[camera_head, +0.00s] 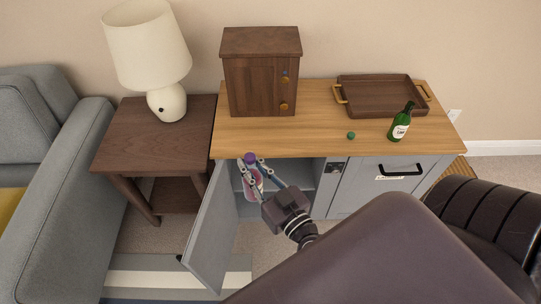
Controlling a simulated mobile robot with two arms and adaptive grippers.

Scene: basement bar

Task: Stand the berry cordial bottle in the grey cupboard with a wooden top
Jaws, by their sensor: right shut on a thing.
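The grey cupboard with a wooden top (290,145) stands against the wall. Its left door (213,232) is swung open toward me, showing a shelf space inside. The berry cordial bottle (253,188), pinkish with a purple cap (250,158), is upright or nearly so at the left of this opening. Its cap overlaps the front edge of the top in the picture. My right gripper (257,172) is shut on the bottle, its fingers around the upper part. I cannot tell whether the base touches anything. My left gripper is not in view.
A closed front with a black handle (401,170) is at right. A side table (155,150) with a lamp (148,50) is left.

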